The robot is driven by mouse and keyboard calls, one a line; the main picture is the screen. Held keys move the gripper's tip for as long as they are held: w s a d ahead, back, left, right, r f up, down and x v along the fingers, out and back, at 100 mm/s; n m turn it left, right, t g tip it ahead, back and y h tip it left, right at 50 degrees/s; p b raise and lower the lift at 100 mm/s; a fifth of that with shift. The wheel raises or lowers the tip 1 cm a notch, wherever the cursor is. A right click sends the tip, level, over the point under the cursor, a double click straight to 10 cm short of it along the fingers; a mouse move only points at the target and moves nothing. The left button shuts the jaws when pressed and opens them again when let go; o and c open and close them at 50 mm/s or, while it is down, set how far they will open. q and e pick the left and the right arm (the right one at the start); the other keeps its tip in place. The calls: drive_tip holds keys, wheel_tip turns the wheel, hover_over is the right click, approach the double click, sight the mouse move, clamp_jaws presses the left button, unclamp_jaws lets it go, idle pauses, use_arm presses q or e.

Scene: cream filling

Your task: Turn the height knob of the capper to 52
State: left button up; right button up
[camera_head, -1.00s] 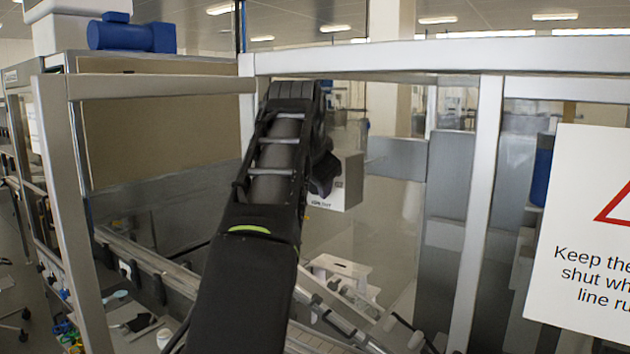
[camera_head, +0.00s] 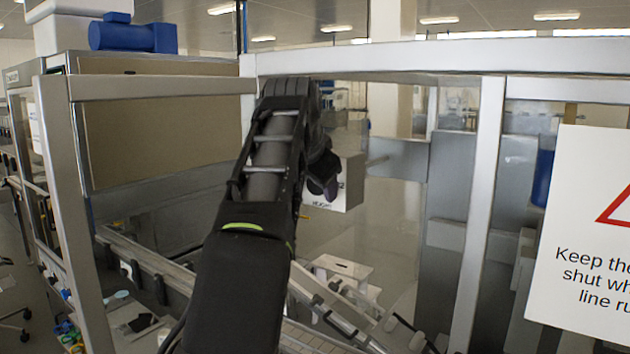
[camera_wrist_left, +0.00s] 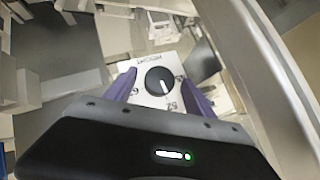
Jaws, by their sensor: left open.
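The height knob (camera_wrist_left: 158,80) is a round black dial with a white pointer line on a white plate (camera_wrist_left: 146,101) lettered HEIGHT. The plate appears upside down in the left wrist view. A number that looks like 52 is printed below the knob. The pointer seems to slant down and slightly right; its exact reading is too small to tell. My left gripper (camera_wrist_left: 160,84) is open, its purple fingers on either side of the knob with visible gaps. In the head view my left gripper (camera_head: 322,172) is beside the grey-white capper box (camera_head: 348,182), partly covering it.
A metal frame post (camera_head: 476,210) stands right of the box, with a top beam (camera_head: 430,57) above. A white warning sign (camera_head: 590,240) hangs at the right. A conveyor (camera_head: 160,265) and a small white stool-like piece (camera_head: 343,268) lie below.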

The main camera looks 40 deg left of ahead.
use_arm(q)
drive_tip(key=v, duration=0.7)
drive_tip(key=shift+s+r+b, duration=0.25)
drive_tip(key=shift+s+b, duration=0.05)
drive_tip(key=shift+b, duration=0.05)
drive_tip(key=shift+d, duration=0.1)
